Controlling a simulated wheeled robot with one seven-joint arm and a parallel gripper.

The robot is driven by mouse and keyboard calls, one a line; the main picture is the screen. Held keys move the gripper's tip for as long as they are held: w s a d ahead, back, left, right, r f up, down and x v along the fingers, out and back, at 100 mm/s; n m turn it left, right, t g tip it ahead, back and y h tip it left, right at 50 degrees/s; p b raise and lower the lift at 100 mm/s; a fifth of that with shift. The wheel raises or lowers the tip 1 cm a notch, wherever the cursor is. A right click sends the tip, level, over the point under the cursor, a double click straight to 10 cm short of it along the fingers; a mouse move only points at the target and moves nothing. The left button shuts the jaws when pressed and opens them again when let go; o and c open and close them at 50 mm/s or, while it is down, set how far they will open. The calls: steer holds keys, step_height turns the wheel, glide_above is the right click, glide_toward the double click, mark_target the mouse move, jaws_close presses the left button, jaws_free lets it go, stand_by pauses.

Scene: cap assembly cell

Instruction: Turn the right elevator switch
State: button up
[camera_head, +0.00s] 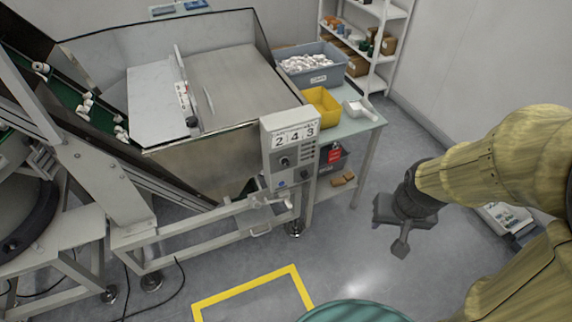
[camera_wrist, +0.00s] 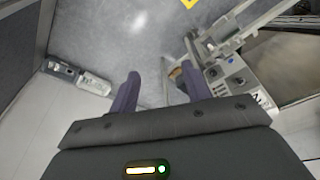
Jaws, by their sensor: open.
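A grey control box (camera_head: 290,150) with the digits 2 4 3 stands at the front right corner of the hopper machine. Its face has a left dark knob (camera_head: 284,160) and a right dark knob (camera_head: 304,174), which looks like the right elevator switch. The box also shows at the right of the wrist view (camera_wrist: 226,78), turned and small. My gripper (camera_head: 400,243) hangs over the floor to the right of the box, clearly apart from it. In the wrist view its two fingers (camera_wrist: 160,75) are spread with nothing between them.
A table (camera_head: 352,126) with a grey bin (camera_head: 312,76) and a yellow bin (camera_head: 322,108) stands behind the box. A metal frame rail (camera_head: 215,222) runs below the box. Open floor (camera_head: 365,245) lies between my gripper and the box.

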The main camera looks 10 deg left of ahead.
mark_target(285, 162)
steer(key=w+a+f+n+t+y+b, duration=0.1)
steer(key=w+a+f+n+t+b, duration=0.15)
steer(key=w+f+b, duration=0.55)
steer(key=w+a+f+n+t+y+b, duration=0.1)
steer(key=w+a+f+t+b, duration=0.35)
steer(key=b, duration=0.55)
steer(key=w+a+f+n+t+y+b, duration=0.5)
steer(key=a+f+y+b, duration=0.3)
steer(key=b, duration=1.2)
steer(key=a+f, duration=0.3)
steer(key=f, duration=0.1)
steer(key=shift+w+a+b, duration=0.15)
steer(key=shift+w+b, duration=0.15)
steer(key=shift+b, duration=0.05)
steer(key=shift+n, duration=0.25)
steer(key=b+x, duration=0.2)
steer(key=x, duration=1.5)
steer(key=shift+w+r, duration=0.2)
steer(key=shift+a, duration=0.1)
steer(key=shift+c, duration=0.4)
